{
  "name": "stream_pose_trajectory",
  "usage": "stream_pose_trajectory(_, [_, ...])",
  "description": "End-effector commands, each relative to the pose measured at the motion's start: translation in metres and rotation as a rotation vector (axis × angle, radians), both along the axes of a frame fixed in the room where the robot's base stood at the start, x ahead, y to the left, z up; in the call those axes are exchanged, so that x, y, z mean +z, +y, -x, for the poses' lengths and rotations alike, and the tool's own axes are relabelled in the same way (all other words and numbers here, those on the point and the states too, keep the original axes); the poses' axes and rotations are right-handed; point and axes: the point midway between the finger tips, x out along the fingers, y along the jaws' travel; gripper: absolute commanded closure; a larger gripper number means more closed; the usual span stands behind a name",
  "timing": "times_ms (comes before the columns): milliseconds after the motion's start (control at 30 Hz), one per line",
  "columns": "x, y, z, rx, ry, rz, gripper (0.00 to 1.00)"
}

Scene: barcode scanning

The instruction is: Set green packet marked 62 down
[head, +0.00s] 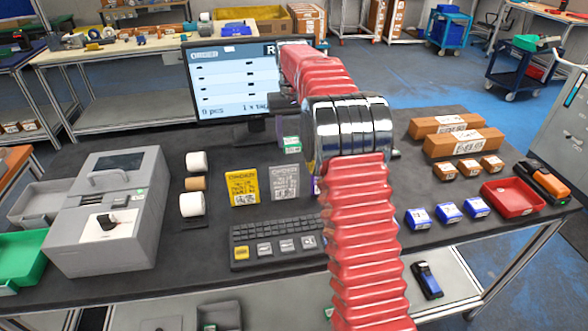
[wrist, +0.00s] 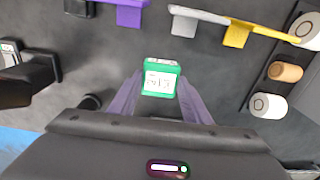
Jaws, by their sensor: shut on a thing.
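The green packet (wrist: 161,78) has a white printed label, too small to read for certain. In the wrist view it sits between the two dark fingers of my gripper (wrist: 160,90), which are shut on it. In the head view the packet (head: 292,145) shows just left of my red arm, in front of the monitor stand. My arm hides most of the gripper there. The dark tabletop (head: 215,235) lies below; I cannot tell the gap between packet and table.
A yellow card (head: 242,187) and a grey card (head: 284,183) stand near the packet, with a purple one partly hidden. The keyboard (head: 278,238), white rolls (head: 192,205) and monitor (head: 232,82) are close. Blue packets (head: 448,213) and a red tray (head: 513,198) are at right.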

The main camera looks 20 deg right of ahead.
Motion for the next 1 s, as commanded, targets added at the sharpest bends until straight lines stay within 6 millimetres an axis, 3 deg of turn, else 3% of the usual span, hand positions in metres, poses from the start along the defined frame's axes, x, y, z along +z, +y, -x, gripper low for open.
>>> stream_pose_trajectory(367, [-0.005,-0.017,0.004,-0.027,0.001,0.000,0.83])
stream_pose_trajectory(700, [-0.054,-0.018,0.005,-0.029,0.001,0.000,0.83])
stream_pose_trajectory(1000, [-0.062,-0.018,0.004,-0.029,-0.002,0.000,0.83])
